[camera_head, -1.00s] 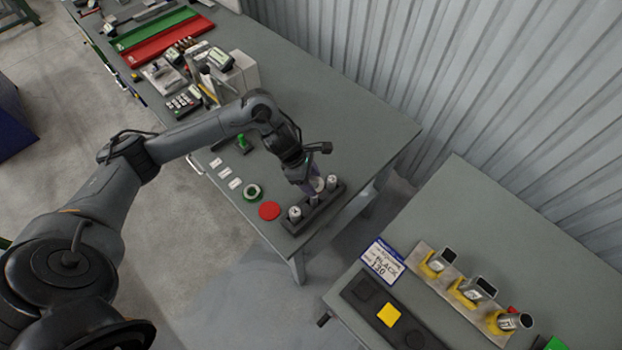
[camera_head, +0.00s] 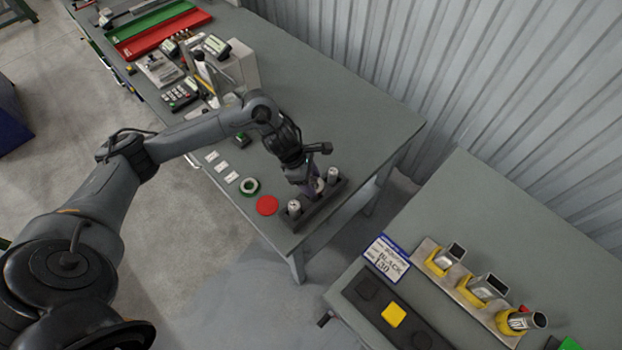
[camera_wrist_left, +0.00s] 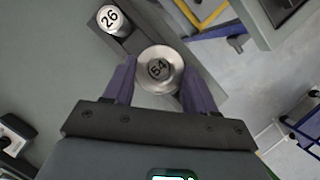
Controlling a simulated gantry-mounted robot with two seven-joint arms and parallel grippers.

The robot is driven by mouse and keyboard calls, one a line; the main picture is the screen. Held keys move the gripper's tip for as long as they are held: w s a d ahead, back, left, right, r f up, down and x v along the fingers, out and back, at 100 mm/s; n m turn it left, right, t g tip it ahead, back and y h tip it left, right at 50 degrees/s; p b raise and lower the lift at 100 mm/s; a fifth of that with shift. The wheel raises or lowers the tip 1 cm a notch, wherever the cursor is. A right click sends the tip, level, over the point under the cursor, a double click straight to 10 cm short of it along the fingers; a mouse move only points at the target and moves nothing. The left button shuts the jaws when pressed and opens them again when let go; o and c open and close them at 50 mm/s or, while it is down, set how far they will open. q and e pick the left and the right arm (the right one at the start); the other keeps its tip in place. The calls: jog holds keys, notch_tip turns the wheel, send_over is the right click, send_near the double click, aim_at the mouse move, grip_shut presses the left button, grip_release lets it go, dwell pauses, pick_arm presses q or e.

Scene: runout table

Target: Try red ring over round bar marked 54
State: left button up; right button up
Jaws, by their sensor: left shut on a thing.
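My left gripper (camera_head: 316,190) is over the middle of a dark rack (camera_head: 309,219) at the table's near corner. In the left wrist view its two purple fingers (camera_wrist_left: 158,88) are shut on a pale metal ring (camera_wrist_left: 148,82). The round bar marked 54 (camera_wrist_left: 158,69) shows inside the ring's hole, a little off centre toward the upper right. I cannot tell how far down the bar the ring sits. No red shows on the ring from here. A flat red disc (camera_head: 267,205) lies bare beside the rack. My right gripper is not in view.
A bar marked 26 (camera_wrist_left: 111,18) stands beside the 54 bar; bars stand at both rack ends. A pale ring with green (camera_head: 249,186) and white labels (camera_head: 232,177) lie nearby. A second table (camera_head: 540,225) carries yellow holders (camera_head: 473,289). The table behind the rack is clear.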

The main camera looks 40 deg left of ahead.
pick_arm(q)
jog(key=shift+b, duration=0.3)
dwell(0.5)
jog(key=shift+f+b, duration=0.25)
jog(key=shift+b, duration=0.05)
dwell(0.4)
jog(key=shift+f+b, duration=0.3)
jog(key=shift+b, duration=0.1)
dwell(0.3)
jog(key=o, duration=1.2)
